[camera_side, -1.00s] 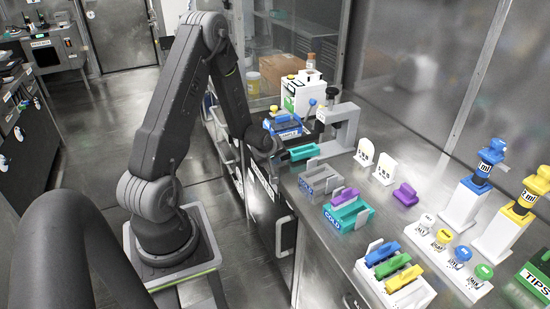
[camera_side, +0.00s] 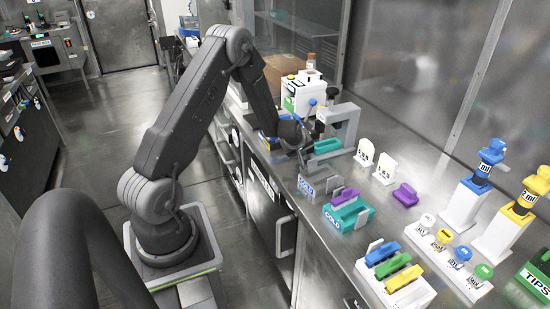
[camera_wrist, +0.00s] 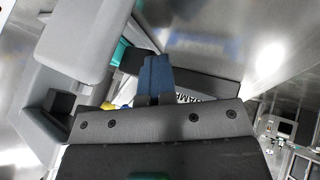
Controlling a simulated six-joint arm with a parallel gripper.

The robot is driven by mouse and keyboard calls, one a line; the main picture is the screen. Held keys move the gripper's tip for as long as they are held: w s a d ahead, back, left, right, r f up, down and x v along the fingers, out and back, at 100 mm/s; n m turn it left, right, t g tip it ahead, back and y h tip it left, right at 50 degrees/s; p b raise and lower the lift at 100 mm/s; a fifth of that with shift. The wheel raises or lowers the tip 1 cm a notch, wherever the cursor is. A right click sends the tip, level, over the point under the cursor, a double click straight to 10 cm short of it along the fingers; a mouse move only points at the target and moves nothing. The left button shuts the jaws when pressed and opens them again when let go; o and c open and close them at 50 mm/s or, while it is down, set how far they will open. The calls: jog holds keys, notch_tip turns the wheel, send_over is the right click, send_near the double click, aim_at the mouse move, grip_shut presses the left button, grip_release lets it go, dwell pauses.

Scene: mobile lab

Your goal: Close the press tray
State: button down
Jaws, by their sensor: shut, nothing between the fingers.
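The tray itself is mostly hidden.
A grey rack (camera_side: 316,187) and a teal COLD rack (camera_side: 349,216) stand nearer the camera. Two white tags (camera_side: 385,166) stand right of the press. A white box (camera_side: 299,95) is behind.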

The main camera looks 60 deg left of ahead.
jog(key=shift+w, duration=0.2)
jog(key=s, duration=0.4)
jog(key=shift+s, duration=0.25)
jog(key=s+d+r+m+h, duration=0.1)
jog(key=s+d+r+m, duration=0.25)
jog(key=d+r, duration=0.6)
jog(key=s+d+r+m+h, duration=0.2)
jog(key=s+d+r+m, duration=0.15)
jog(key=d+r, duration=0.65)
jog(key=s+d+r+m, duration=0.4)
jog(key=s+d+m, duration=0.1)
jog(key=s, duration=0.2)
jog(key=s+d+r+m+h, duration=0.1)
jog(key=s+d+r+m, duration=0.3)
jog(key=s+d, duration=0.2)
jog(key=shift+s+m+h, duration=0.3)
jog(key=shift+s+m, duration=0.1)
jog(key=shift+s, duration=0.45)
